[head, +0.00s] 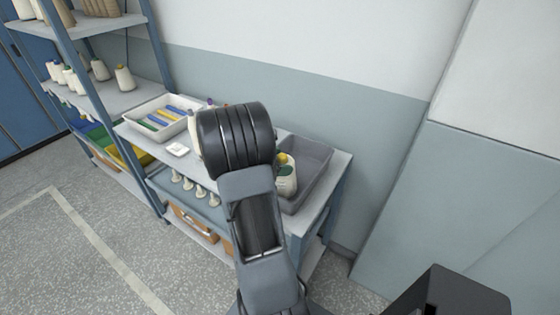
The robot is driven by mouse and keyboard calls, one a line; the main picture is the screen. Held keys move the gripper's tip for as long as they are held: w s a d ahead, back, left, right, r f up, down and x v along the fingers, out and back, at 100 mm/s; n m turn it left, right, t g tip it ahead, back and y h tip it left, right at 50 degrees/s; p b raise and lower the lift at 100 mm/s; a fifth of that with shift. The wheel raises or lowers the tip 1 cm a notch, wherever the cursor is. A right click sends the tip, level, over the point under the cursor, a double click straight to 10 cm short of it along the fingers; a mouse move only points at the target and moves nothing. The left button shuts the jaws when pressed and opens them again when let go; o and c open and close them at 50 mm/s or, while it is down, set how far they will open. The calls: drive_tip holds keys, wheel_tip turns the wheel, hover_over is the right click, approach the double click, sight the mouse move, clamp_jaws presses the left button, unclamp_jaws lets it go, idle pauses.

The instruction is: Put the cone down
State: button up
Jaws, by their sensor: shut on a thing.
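A cream cone (286,180) with a green and yellow top shows just right of my arm, at the left side of the grey bin (318,168). My arm hides part of it, and I cannot tell whether it rests in the bin or is held above it. My gripper is hidden behind my arm's large dark joint, so its fingers and anything between them do not show. Part of another pale cone (194,128) shows at the left edge of that joint, with small purple and red tops behind it.
A white tray (143,115) of blue and yellow strips and a small white square (178,149) lie on the bench's left. Several white pegs stand on the blue tray (207,210) below. A shelf rack (90,90) with cones stands left. The wall is close behind.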

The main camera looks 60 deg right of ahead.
drive_tip(key=shift+f, duration=0.1)
drive_tip(key=o, duration=1.2)
drive_tip(key=shift+r, duration=0.25)
drive_tip(key=b+v, duration=0.1)
drive_tip(key=v, duration=1.1)
drive_tip(key=s+a+m+t+y, duration=0.1)
drive_tip(key=a+m+t+y, duration=0.2)
drive_tip(key=a, duration=0.6)
drive_tip(key=s+a+m+t+y, duration=0.1)
drive_tip(key=a+m+t+y, duration=0.3)
drive_tip(key=a, duration=0.6)
drive_tip(key=s+a+m+t+y, duration=0.2)
drive_tip(key=a+m+t+y, duration=0.1)
drive_tip(key=a, duration=0.6)
drive_tip(key=shift+a+r+m+t, duration=0.3)
drive_tip(key=shift+a+m+t, duration=0.1)
drive_tip(key=shift+t, duration=0.4)
